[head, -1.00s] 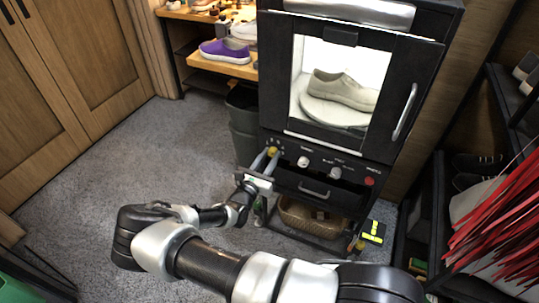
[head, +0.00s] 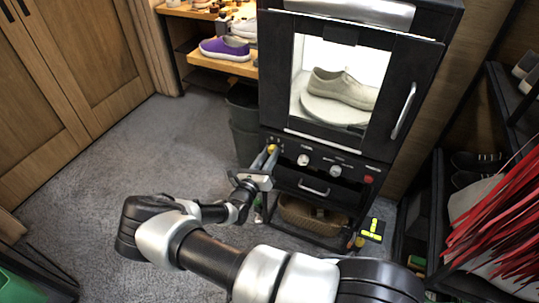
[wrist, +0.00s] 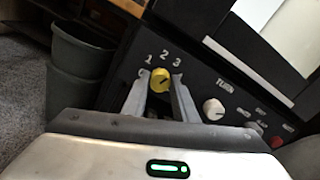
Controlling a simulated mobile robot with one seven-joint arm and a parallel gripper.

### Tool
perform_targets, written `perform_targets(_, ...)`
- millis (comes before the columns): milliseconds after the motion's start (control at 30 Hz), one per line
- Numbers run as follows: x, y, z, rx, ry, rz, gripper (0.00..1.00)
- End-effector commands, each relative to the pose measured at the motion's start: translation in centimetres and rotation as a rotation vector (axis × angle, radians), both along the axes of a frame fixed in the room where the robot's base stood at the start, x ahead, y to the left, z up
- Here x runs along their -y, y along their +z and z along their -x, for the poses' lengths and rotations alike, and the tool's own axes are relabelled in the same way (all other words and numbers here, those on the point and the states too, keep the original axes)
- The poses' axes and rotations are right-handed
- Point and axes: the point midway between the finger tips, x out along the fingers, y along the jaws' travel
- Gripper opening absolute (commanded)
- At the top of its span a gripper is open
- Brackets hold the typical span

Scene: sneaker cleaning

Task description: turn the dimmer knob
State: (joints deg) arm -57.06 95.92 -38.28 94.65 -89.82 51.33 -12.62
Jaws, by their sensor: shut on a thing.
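The yellow dimmer knob (wrist: 160,77) sits on the black control panel (wrist: 245,100), with the marks 1, 2 and 3 printed around it. Its dark pointer line appears to lie near the 3 side. My gripper (wrist: 160,84) is shut on the knob, one finger on each side of it. In the head view my gripper (head: 271,152) reaches the left end of the panel, and its fingers partly hide the knob. The lit cabinet (head: 420,60) above the panel holds a beige sneaker (head: 343,87) on a round white turntable (head: 325,110).
A grey bin (head: 243,125) stands close at the left. The carpet (head: 150,150) left of my arm is clear.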

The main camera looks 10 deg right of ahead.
Motion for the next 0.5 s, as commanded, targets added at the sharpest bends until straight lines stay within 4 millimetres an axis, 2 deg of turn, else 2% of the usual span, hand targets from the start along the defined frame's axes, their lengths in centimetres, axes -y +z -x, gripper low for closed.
perform_targets(100, -0.02, -0.08, 0.07, -0.001, 0.000, -0.001, 0.03)
perform_targets(133, -0.03, -0.09, 0.07, -0.001, 0.000, -0.001, 0.27)
perform_targets(233, -0.02, -0.08, 0.07, 0.000, 0.000, -0.001, 0.44)
perform_targets(500, -0.03, -0.03, 0.04, 0.000, 0.000, -0.001, 0.44)
